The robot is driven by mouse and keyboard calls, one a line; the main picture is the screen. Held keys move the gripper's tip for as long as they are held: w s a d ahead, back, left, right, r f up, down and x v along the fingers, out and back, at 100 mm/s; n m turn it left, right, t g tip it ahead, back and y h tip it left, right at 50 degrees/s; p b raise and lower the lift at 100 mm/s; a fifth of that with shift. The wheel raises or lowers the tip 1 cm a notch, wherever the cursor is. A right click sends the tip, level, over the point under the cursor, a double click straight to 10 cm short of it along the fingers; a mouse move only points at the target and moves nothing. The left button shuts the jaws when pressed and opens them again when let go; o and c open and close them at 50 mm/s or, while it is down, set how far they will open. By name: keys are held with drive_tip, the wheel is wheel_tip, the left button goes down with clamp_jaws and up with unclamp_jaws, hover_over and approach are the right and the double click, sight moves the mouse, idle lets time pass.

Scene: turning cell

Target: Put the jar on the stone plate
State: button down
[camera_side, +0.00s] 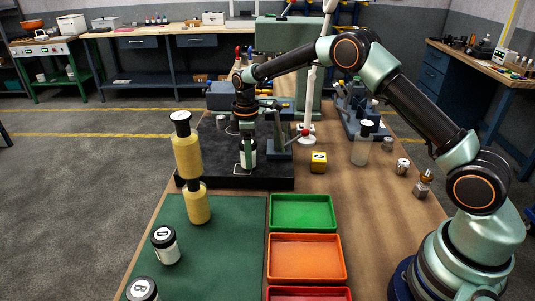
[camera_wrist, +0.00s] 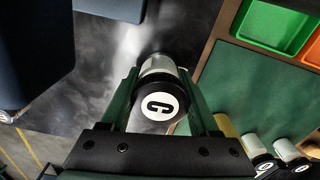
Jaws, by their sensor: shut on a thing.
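My gripper (camera_side: 247,140) points down over the black stone plate (camera_side: 210,168), near its front right part. It is shut on a white jar (camera_side: 250,160) with a black lid. In the wrist view the lid, marked C, and the jar (camera_wrist: 158,62) sit between the two green fingers, with the dark, shiny stone plate (camera_wrist: 105,62) beyond. The jar looks upright, with its base at or close to the plate's surface; I cannot tell whether it touches. The fingers hide part of the jar.
Jars D (camera_side: 164,246) and B (camera_side: 142,290) stand on the green mat (camera_side: 225,260). Green (camera_side: 302,212) and orange (camera_side: 305,258) trays lie right of it. A yellow block (camera_side: 319,163) is nearby.

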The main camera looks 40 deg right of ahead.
drive_tip(key=shift+f, duration=0.1)
drive_tip(key=shift+c, duration=0.6)
unclamp_jaws()
